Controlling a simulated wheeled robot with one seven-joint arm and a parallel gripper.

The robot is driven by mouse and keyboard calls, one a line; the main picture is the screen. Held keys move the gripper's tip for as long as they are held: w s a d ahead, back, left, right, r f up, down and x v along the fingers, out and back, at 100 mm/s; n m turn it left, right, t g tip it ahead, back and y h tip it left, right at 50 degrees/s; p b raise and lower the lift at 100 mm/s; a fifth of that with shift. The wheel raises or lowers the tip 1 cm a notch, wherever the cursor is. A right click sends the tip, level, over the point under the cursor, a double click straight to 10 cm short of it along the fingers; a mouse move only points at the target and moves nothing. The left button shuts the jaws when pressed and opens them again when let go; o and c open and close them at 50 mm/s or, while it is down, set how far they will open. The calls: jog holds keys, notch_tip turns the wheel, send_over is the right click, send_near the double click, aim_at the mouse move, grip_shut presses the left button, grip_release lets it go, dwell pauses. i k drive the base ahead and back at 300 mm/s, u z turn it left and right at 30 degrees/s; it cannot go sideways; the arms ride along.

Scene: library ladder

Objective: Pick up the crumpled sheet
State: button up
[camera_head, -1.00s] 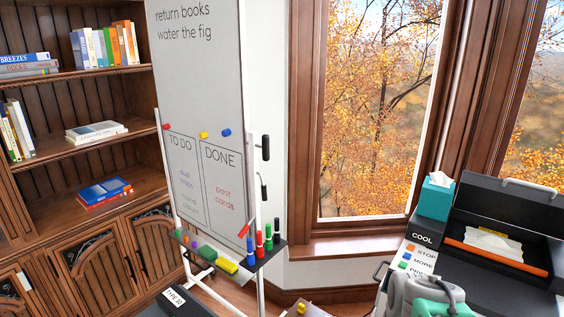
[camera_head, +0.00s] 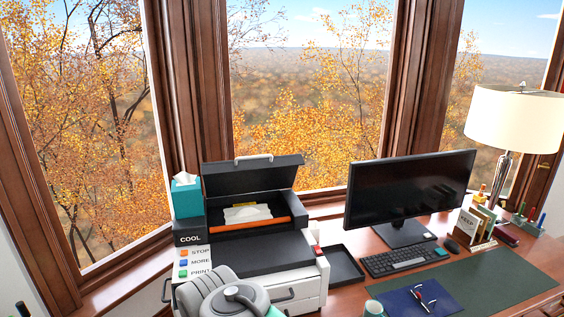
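A crumpled white sheet (camera_head: 247,213) lies inside the open top of the black and white printer (camera_head: 305,280), behind an orange bar (camera_head: 245,226). The printer's dark lid (camera_head: 262,176) is raised, with a handle on its top edge. Grey and teal parts of my arm show at the bottom, in front of the printer. My gripper itself does not show, so its state is hidden.
A teal tissue box (camera_head: 187,199) stands at the printer's left back. A black tray (camera_head: 343,264) is at its right. The desk holds a monitor (camera_head: 405,185), keyboard (camera_head: 400,259), mug (camera_head: 373,308) and lamp (camera_head: 515,120). Windows are behind.

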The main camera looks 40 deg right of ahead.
aim_at(241, 214)
jog(key=z, duration=0.95)
